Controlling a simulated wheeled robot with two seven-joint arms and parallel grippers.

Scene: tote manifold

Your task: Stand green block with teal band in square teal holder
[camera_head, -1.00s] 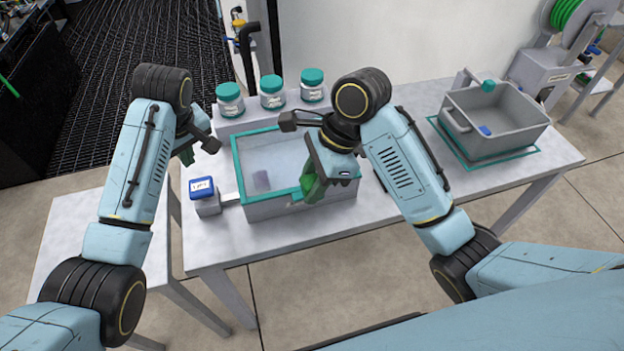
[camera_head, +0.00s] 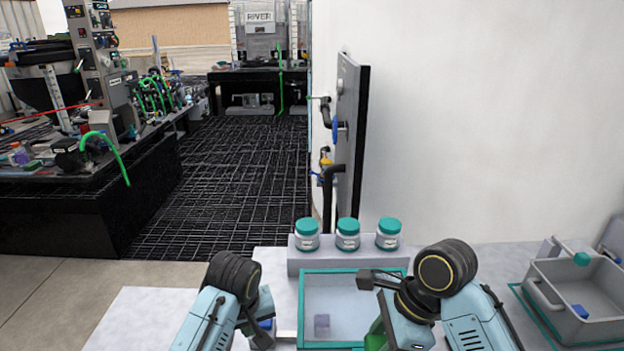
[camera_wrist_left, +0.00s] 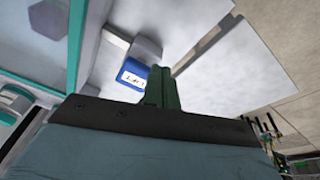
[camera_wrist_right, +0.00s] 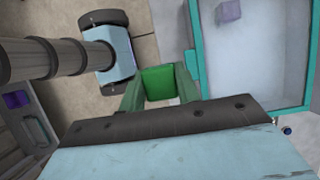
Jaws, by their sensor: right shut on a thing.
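My right gripper (camera_wrist_right: 160,82) is shut on a green block (camera_wrist_right: 158,83), which shows between its green fingers in the right wrist view. The teal band is not visible there. In the head view the right gripper (camera_head: 376,337) is at the right side of a teal-rimmed tote (camera_head: 302,300), low in the picture. My left gripper (camera_wrist_left: 161,80) looks shut and empty in the left wrist view, near a blue-topped labelled box (camera_wrist_left: 134,74). In the head view its fingers are mostly hidden. I cannot make out a separate square teal holder.
A purple block (camera_head: 321,321) lies in the tote. Several teal-lidded jars (camera_head: 347,235) stand on a grey ledge behind it. A white wall rises behind the table.

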